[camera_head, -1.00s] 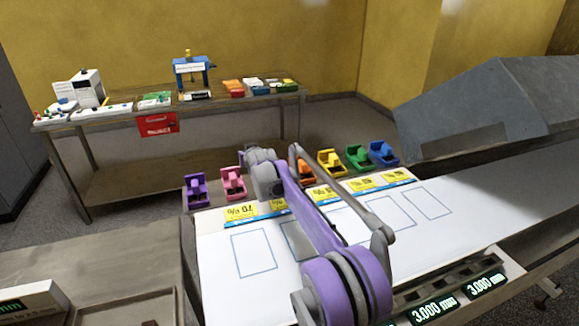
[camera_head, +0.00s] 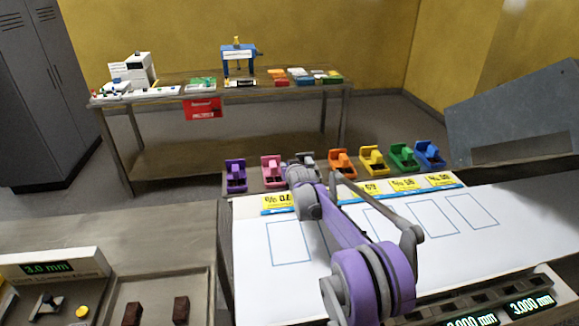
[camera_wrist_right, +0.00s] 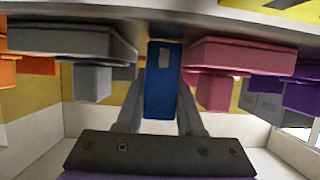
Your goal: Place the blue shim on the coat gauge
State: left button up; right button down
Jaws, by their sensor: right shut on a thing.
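The blue shim (camera_wrist_right: 160,90) is an upright flat strip with a small hole in the right wrist view. My right gripper (camera_wrist_right: 161,76) is shut on it, one grey finger on each side. In the head view, my right gripper (camera_head: 301,168) is beyond the white board, at the row of coloured holders; my arm hides the shim there. A white box with a green "3.0 mm" display (camera_head: 50,268) stands at lower left and looks like a gauge; I cannot tell for sure that it is the coat gauge. My left gripper is not in view.
Pink (camera_head: 272,170) and orange (camera_head: 342,163) holders flank my right gripper, with several others in the row. The white board (camera_head: 265,270) has blue outlines and yellow labels. Dark brown blocks (camera_head: 181,310) lie in a tray near the box. A table (camera_head: 215,150) stands behind.

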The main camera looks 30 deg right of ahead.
jog(key=shift+f, duration=0.1)
jog(key=c, duration=0.5)
grip_release()
jog(key=shift+c, duration=0.2)
